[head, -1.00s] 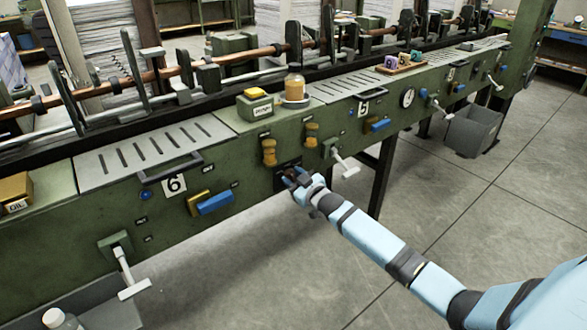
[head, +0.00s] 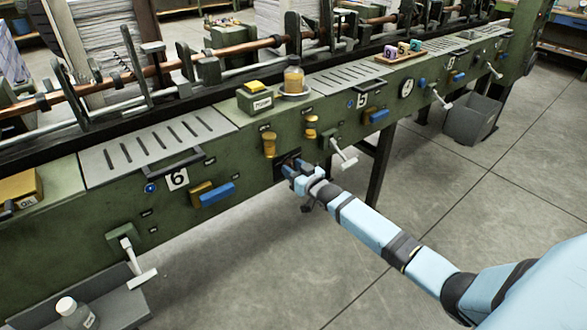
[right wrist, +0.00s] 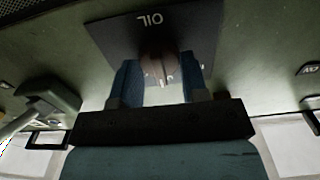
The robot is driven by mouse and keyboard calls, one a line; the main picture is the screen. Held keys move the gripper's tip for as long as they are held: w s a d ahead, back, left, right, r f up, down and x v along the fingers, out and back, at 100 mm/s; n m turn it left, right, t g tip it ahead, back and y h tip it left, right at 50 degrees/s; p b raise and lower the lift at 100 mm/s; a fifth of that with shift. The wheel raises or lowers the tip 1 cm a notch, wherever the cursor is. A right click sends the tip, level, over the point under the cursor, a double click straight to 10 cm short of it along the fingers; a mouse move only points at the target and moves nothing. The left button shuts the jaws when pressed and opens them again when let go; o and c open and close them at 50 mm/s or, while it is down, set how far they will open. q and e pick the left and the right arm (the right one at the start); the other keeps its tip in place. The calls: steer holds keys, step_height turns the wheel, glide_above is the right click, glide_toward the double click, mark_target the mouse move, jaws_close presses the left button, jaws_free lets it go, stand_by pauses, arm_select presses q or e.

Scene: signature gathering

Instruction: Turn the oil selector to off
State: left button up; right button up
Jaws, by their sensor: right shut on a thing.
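The oil selector shows in the right wrist view as a brownish knob (right wrist: 158,66) on a dark plate (right wrist: 112,34) lettered OIL, which appears upside down there. In the head view the dark plate (head: 281,166) sits on the green machine front, mostly hidden by my gripper. My right gripper (head: 289,167) is at the plate, and its blue fingers (right wrist: 160,84) are shut on the knob, one on each side. The knob's exact pointing direction is hard to tell. My left gripper is not in view.
Orange knobs (head: 269,144) and a white-handled lever (head: 343,155) are close by on the machine front (head: 235,155). A grey bin (head: 470,125) stands on the floor at right. The floor in front is clear.

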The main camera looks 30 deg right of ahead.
steer(key=o, duration=0.9)
arm_select(q)
steer(key=p, duration=0.2)
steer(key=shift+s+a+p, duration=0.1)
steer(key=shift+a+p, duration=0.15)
steer(key=shift+p, duration=0.05)
arm_select(e)
steer(key=s+d, duration=0.1)
steer(key=s, duration=1.2)
steer(key=shift+s, duration=0.4)
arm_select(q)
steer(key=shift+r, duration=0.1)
arm_select(e)
steer(key=shift+f, duration=0.1)
